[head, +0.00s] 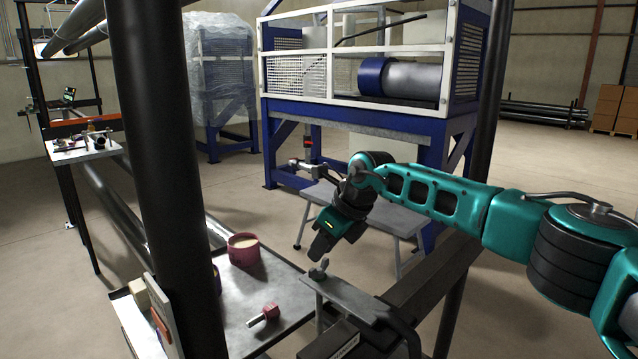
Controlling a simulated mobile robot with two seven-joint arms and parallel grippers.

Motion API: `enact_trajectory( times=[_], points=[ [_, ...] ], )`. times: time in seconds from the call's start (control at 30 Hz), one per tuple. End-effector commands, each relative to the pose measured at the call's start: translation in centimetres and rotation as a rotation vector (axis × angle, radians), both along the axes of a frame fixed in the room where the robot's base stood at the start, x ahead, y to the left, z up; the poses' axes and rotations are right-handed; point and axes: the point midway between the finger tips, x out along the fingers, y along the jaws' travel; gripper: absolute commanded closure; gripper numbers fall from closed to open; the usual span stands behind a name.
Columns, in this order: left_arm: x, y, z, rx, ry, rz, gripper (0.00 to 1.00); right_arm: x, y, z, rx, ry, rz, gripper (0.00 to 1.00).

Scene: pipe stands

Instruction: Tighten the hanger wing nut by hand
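A small grey wing nut (319,269) sits on top of a metal hanger bracket (350,296) at the lower middle. My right gripper (320,249) comes in from the right on a teal and black arm and points down, just above the wing nut. A small gap seems to show between its fingertips and the nut, but I cannot tell for sure whether they touch. The fingers overlap in this view, so their opening is hidden. My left gripper is not in view.
A thick black upright post (163,150) stands left of the bracket. A grey tray table (270,290) holds a red tub (243,249) and a red-handled tool (263,316). A dark beam (440,280) runs beside the bracket. A blue-framed machine (360,120) stands behind.

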Motion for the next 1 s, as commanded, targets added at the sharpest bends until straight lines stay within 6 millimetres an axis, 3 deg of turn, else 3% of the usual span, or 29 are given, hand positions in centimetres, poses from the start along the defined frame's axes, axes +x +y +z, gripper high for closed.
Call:
enact_trajectory(
  times=[0.73, 1.0],
  points=[
    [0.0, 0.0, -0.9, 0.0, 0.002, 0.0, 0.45, -0.1, 0.0, -1.6, -0.003, 0.002, -0.002, 0.73],
    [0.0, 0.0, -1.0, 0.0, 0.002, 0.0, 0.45, -0.1, 0.0, -1.8, -0.004, 0.005, 0.0, 0.98]
  ],
)
